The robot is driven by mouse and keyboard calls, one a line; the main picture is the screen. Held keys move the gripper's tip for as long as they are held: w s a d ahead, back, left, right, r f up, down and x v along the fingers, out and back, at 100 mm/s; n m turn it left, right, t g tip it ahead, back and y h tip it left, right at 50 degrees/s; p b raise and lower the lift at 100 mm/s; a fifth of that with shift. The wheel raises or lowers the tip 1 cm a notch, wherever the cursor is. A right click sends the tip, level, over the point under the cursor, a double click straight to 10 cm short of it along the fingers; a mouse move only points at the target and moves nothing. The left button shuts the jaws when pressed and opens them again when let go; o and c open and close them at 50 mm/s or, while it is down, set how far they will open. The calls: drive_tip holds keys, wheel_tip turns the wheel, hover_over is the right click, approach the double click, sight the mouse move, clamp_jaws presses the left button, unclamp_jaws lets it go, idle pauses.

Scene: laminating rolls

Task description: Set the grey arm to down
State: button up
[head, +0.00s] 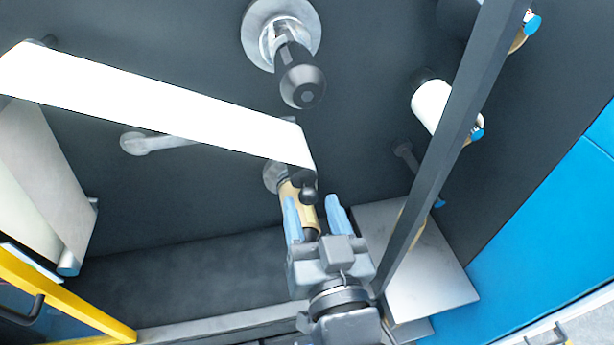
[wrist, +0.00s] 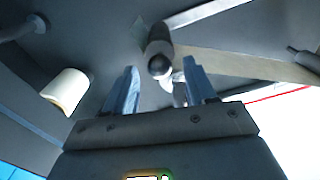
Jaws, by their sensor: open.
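The grey arm (head: 165,143) is a pale bar on the dark panel in the head view. Its rounded left end shows, and the white web hides much of its length to the right. A dark handle with a ball end (head: 308,192) sits at the web's right end; it also shows in the wrist view (wrist: 160,65). How it joins the grey arm is hidden. My gripper (head: 312,205) is open, with its blue fingers pointing up at the panel, just below the ball end. In the wrist view, the ball end appears between the fingertips (wrist: 162,72); contact cannot be told.
A white web (head: 150,105) crosses the panel's left half. A tan core (head: 297,205) lies behind my fingers. A black-handled spindle (head: 300,80) juts out above. A dark upright bar (head: 455,130) and a white roll (head: 430,105) stand to the right. A yellow frame (head: 65,295) is lower left.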

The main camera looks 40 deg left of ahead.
sight(304, 177)
drive_tip(key=x, duration=0.6)
drive_tip(key=shift+w+a+p, duration=0.25)
drive_tip(key=shift+p, duration=0.15)
drive_tip(key=shift+c, duration=0.2)
clamp_jaws()
